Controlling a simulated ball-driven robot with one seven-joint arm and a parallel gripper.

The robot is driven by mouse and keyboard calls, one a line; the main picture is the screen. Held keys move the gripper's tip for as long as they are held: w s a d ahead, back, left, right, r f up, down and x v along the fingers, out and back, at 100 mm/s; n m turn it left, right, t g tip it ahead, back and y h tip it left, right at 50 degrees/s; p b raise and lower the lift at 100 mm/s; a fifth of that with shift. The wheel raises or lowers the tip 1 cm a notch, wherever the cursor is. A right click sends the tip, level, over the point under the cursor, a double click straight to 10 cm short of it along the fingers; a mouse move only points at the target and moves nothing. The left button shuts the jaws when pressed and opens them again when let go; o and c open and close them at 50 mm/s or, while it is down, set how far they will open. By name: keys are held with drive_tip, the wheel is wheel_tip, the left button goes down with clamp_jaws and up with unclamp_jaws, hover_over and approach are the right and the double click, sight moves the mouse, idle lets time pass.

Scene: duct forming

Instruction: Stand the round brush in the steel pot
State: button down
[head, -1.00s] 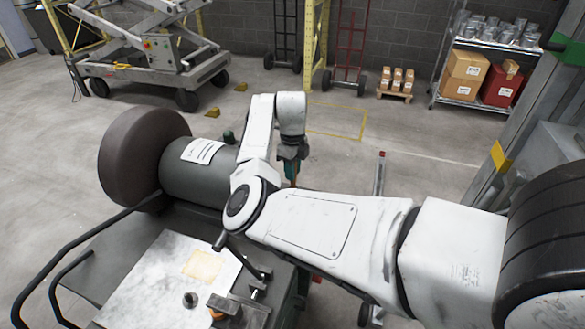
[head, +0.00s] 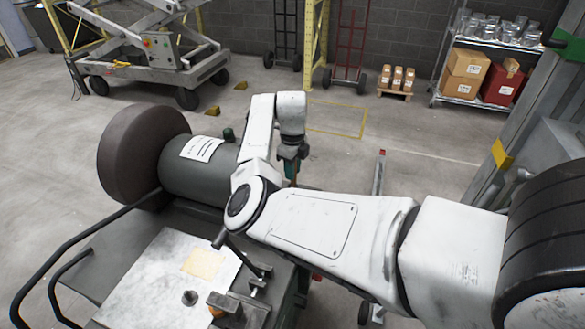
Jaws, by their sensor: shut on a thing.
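My gripper (head: 291,165) hangs at the end of my white arm, right of the grey motor drum, with its fingers mostly hidden behind my arm. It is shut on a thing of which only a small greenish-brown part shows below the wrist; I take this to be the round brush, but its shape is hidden. I cannot make out the steel pot. A small dark round fitting (head: 189,298) sits on the steel plate.
The grey motor drum (head: 185,175) with a large brown wheel (head: 125,150) stands left of my arm. A steel plate (head: 140,285) with a tan sheet (head: 202,264) and clamp parts lies in front. Black bent rails (head: 60,235) edge the left.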

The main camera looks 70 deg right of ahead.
drive_tip(key=shift+f+b, duration=0.65)
drive_tip(key=shift+f, duration=0.45)
drive_tip(key=c, duration=0.9)
unclamp_jaws()
wheel_tip(320, 180, up, 11)
drive_tip(key=shift+f+b, duration=0.1)
drive_tip(key=shift+b, duration=0.5)
